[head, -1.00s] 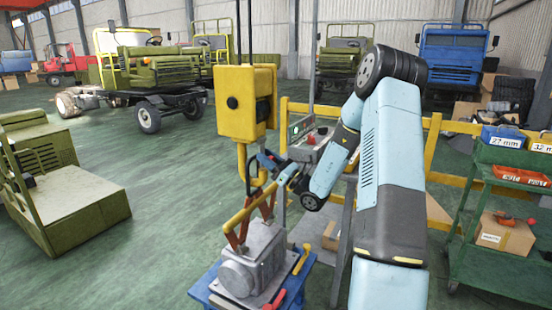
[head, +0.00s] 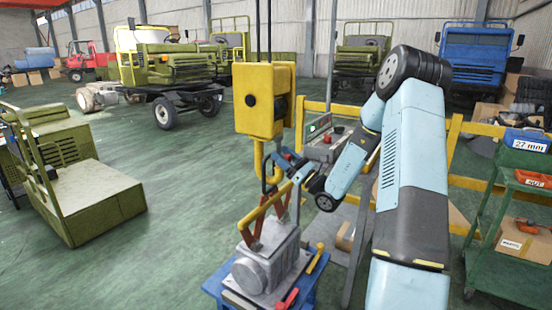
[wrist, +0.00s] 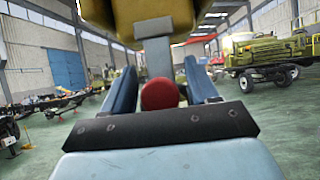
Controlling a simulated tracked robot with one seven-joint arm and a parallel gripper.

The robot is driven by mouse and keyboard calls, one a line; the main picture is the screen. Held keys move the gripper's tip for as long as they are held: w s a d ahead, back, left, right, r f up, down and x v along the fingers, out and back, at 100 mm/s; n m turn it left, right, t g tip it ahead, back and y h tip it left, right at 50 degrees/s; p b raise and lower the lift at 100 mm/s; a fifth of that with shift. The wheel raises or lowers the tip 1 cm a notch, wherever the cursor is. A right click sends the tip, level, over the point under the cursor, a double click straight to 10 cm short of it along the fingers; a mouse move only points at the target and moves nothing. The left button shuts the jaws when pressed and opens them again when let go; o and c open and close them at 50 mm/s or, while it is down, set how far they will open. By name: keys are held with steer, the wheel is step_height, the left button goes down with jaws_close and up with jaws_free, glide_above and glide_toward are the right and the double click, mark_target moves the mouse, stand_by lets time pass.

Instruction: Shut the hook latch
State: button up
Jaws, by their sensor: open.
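A yellow hoist block (head: 262,97) hangs at the centre of the head view, with its yellow hook (head: 258,160) below. My gripper (head: 282,177) is beside the hook's right side, its jaws open. In the wrist view, my gripper (wrist: 162,92) shows two blue fingers spread apart. A round red knob (wrist: 160,95) sits between them, apart from both fingers as far as I can tell. A grey shank (wrist: 157,58) rises behind the knob to the yellow block (wrist: 150,18). The latch itself is small and partly hidden by my gripper, so its position is unclear.
A yellow lifting bar (head: 254,217) with red slings stands over a grey gearbox (head: 268,262) on a blue stand, close below my gripper. A control box (head: 325,145) and yellow railing (head: 455,140) are behind my arm. A green cart (head: 505,262) stands at right.

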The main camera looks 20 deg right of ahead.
steer(key=v, duration=1.4)
steer(key=shift+w, duration=0.1)
steer(key=s+a+r+n+g+h, duration=0.1)
steer(key=s+a+r+n+g, duration=0.3)
steer(key=s+a+n+g, duration=0.5)
steer(key=s+a+r+n+g+h, duration=0.2)
steer(key=s+a+r+n+g, duration=0.3)
steer(key=s+a+n+g, duration=0.4)
steer(key=s+r+n+h, duration=0.2)
steer(key=s+n+h, duration=0.3)
steer(key=s+h, duration=0.2)
steer(key=s+d+r+n+t+h, duration=0.4)
steer(key=s+d+r+t+h, duration=0.1)
steer(key=d+r+h, duration=0.1)
steer(key=shift+s+r+n+t, duration=0.2)
steer(key=shift+s+n+t, duration=0.05)
steer(key=shift+n+t, duration=0.05)
